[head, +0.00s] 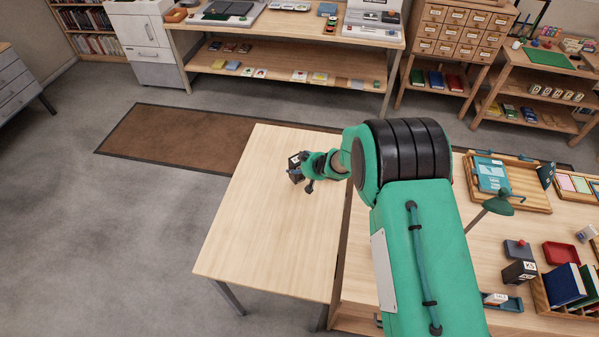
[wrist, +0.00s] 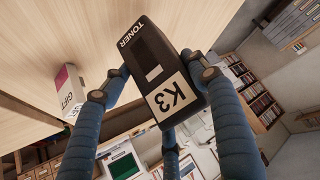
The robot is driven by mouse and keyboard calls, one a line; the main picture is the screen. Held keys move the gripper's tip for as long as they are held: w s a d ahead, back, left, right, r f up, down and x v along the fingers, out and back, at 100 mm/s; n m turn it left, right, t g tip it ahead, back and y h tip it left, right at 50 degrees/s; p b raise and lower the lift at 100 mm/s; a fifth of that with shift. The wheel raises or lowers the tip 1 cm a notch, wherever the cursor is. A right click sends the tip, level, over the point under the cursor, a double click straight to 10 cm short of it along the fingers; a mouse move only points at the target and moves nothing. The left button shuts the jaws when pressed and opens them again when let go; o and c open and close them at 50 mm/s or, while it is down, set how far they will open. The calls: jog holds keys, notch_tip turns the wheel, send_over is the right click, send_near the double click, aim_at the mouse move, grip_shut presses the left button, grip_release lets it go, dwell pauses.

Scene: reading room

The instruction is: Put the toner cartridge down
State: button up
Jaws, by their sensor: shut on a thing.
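The toner cartridge (wrist: 155,75) is a black block with a white "TONER" print and a white "K3" label. My gripper (wrist: 153,86) is shut on it, with blue fingers pressed on its two sides. In the head view the cartridge (head: 294,168) shows small and dark at my gripper (head: 301,172), over the far part of the pale wooden table (head: 265,240). The wood (wrist: 95,30) shows close by in the wrist view. I cannot tell whether the cartridge touches the table.
A white and pink box marked "GIFT" (wrist: 69,92) stands on the wood beside the cartridge in the wrist view. The table's left and near parts are clear. At right stand a wooden tray (head: 540,207), a green lamp (head: 498,204) and a black labelled box (head: 519,271).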

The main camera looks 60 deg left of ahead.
jog(key=shift+f+b, duration=0.35)
jog(key=shift+f, duration=1.35)
jog(key=shift+f, duration=0.15)
jog(key=o, duration=1.9)
jog(key=shift+d, duration=0.1)
jog(key=shift+d+r, duration=0.35)
jog(key=shift+r, duration=0.25)
jog(key=p+v, duration=0.1)
jog(key=v, duration=0.9)
jog(key=shift+d+r, duration=0.25)
jog(key=shift+d, duration=0.05)
